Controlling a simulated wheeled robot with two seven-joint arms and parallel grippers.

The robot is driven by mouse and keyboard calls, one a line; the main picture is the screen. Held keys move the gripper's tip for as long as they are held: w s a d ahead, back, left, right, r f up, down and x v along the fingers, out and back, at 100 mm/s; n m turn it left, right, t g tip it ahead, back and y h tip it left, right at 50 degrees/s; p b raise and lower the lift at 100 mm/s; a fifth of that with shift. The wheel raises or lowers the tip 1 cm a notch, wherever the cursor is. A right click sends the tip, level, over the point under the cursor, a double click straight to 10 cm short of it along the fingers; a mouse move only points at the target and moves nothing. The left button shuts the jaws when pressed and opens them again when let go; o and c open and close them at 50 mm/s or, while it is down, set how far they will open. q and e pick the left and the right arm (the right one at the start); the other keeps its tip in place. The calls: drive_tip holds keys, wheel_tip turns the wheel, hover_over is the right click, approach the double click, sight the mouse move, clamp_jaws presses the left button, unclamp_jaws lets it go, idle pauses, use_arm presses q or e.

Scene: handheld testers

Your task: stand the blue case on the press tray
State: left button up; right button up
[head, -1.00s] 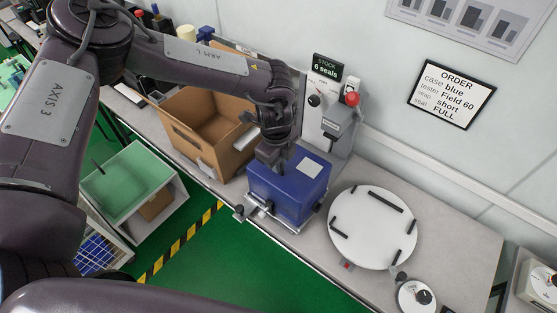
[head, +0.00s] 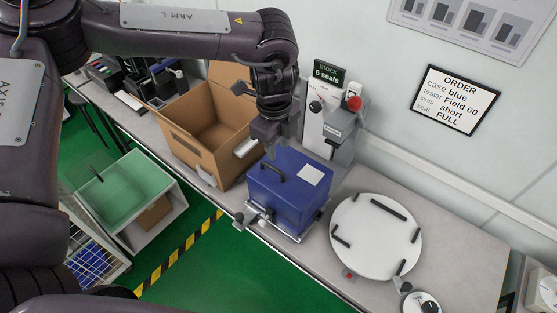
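The blue case (head: 300,195) stands upright with its black carry handle (head: 272,173) and a white label on top. It appears to rest on the press tray (head: 262,226), whose metal edge and clamps show at its front and side; the case hides most of the tray. The press (head: 345,125) stands just behind. My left gripper (head: 269,154) is just above the handle, apart from it. It holds nothing and looks open, though its fingers are seen nearly end-on. My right gripper is not in view.
An open cardboard box (head: 208,135) stands left of the case. A round white turntable (head: 375,235) with black stops is to the right, close to the case. A sign (head: 457,102) on the wall reads case blue. The bench front edge is close to the tray.

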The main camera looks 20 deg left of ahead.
use_arm(q)
drive_tip(key=shift+r, duration=1.3)
drive_tip(key=shift+s+f, duration=0.1)
